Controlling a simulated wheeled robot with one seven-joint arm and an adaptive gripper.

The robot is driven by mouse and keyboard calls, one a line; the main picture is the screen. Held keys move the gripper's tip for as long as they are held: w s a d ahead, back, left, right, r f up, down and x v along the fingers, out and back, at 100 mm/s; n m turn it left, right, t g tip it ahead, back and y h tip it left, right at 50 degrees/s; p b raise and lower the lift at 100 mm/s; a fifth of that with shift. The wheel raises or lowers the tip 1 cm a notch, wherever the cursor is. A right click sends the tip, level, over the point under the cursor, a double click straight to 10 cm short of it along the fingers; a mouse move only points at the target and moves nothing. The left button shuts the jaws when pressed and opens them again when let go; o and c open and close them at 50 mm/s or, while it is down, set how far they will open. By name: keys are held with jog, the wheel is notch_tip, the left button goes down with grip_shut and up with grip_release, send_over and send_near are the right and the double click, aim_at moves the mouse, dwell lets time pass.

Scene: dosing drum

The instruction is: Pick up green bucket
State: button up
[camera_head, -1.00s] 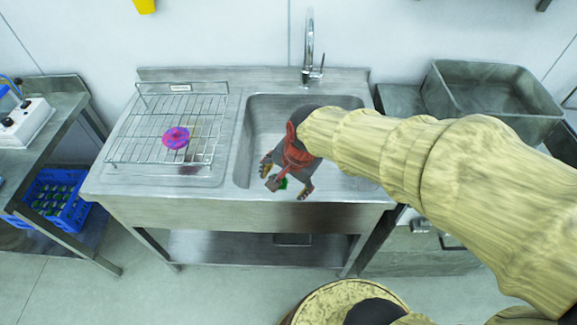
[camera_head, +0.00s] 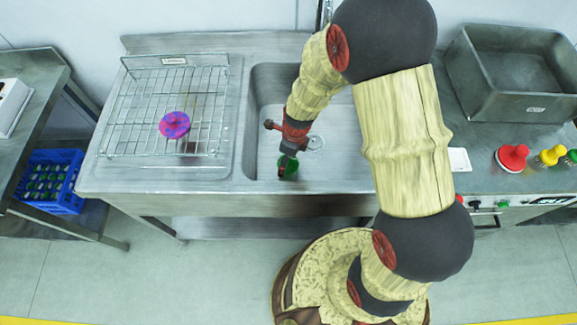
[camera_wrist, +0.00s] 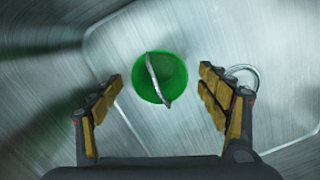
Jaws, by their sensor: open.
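The green bucket (camera_wrist: 172,77) stands in the steel sink, with its thin handle lying across its opening in the wrist view. In the head view the bucket (camera_head: 289,168) is partly hidden by my gripper (camera_head: 287,150). In the wrist view my gripper (camera_wrist: 160,98) is open and empty. Its two fingers are on the left and right of the bucket, with a gap on each side. I cannot tell how far above the bucket they are.
The sink (camera_head: 333,178) has walls around the bucket and a round drain (camera_wrist: 243,75) to its right. A wire rack (camera_head: 150,110) with a pink-purple item (camera_head: 174,125) is left. A deep metal tray (camera_head: 515,75) and red (camera_head: 512,158) and yellow (camera_head: 550,155) knobbed items are right.

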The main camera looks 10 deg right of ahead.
aim_at(287, 171)
notch_tip(287, 171, down, 5)
jog(key=b, duration=0.3)
jog(key=shift+f, duration=0.2)
jog(key=shift+r, duration=0.1)
jog(key=shift+s, duration=0.1)
jog(key=c, duration=0.3)
jog(key=c, duration=1)
jog(key=shift+o, duration=0.2)
notch_tip(287, 171, up, 10)
jog(key=p, duration=0.4)
jog(key=shift+p, duration=0.35)
